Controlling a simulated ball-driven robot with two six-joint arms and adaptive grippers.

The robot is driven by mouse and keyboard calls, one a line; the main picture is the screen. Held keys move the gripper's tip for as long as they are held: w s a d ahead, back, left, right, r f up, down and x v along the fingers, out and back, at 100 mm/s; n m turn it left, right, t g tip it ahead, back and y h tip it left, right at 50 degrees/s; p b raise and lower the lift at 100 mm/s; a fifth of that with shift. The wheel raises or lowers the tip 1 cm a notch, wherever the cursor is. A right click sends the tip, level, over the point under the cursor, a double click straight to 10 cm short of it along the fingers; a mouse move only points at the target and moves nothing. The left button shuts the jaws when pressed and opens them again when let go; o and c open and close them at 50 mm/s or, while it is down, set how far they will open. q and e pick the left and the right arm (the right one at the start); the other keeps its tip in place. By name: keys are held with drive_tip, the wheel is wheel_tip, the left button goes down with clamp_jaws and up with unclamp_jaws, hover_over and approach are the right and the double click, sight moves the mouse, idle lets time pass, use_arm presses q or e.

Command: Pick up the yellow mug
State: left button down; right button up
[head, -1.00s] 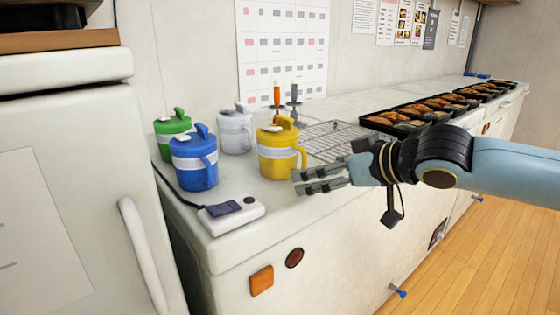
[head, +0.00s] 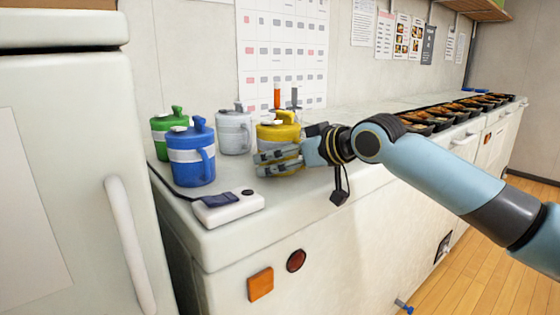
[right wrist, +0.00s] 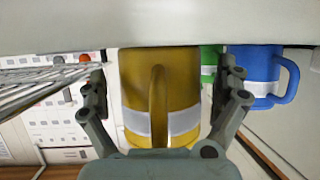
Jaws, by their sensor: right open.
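The yellow mug (head: 279,134) stands on the counter, with a lid and a pale band. My right gripper (head: 268,162) is in front of it in the head view and hides its lower part. In the right wrist view the yellow mug (right wrist: 160,85) fills the space between the two fingers of the right gripper (right wrist: 165,80), its handle toward the palm. The right gripper is open, one finger on either side of the mug; I cannot tell whether they touch it. My left gripper is not in view.
A blue mug (head: 191,158), a green mug (head: 165,126) and a white mug (head: 233,134) stand left of the yellow one. A white device (head: 228,208) lies at the counter's front edge. Several bento trays (head: 440,118) line the counter at right.

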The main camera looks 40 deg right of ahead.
drive_tip(key=shift+w, duration=0.1)
drive_tip(key=c, duration=1.6)
drive_tip(key=shift+r, duration=0.1)
